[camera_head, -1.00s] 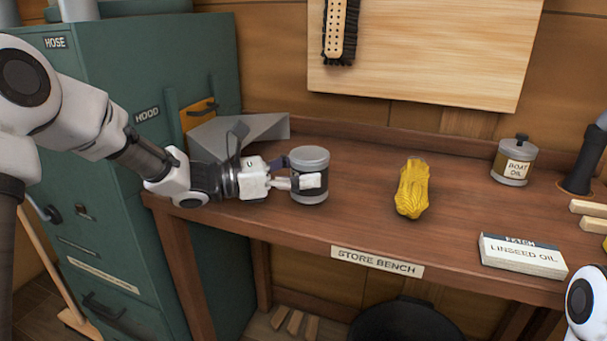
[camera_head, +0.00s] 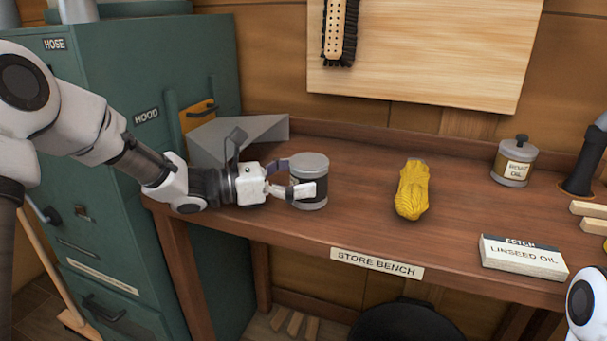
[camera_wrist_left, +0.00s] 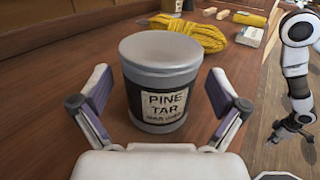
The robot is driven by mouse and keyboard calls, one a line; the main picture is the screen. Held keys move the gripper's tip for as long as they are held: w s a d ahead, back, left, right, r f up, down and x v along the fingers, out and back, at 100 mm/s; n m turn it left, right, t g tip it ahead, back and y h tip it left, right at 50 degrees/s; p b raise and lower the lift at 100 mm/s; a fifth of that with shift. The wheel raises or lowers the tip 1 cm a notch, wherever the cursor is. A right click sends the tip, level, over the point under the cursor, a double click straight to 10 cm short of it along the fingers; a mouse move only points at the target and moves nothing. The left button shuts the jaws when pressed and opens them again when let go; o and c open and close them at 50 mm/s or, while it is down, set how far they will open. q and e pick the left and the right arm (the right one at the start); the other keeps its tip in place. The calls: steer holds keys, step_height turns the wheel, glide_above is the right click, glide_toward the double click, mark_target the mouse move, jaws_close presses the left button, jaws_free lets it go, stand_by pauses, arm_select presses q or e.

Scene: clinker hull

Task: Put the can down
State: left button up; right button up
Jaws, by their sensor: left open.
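The can (camera_head: 309,170), grey with a dark band, stands upright on the wooden store bench (camera_head: 355,222) near its left end. In the left wrist view the can (camera_wrist_left: 159,65) carries a "PINE TAR" label. My left gripper (camera_head: 296,178) is open around it, with one finger on each side. In the left wrist view a gap shows between the can and each finger of the gripper (camera_wrist_left: 160,110). My right gripper is out of the head view; part of my right arm shows at the lower right.
A yellow rope bundle (camera_head: 412,190) lies right of the can. Bare bench lies between can and rope.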

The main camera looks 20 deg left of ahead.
arm_select(q)
steer(key=v, duration=0.7)
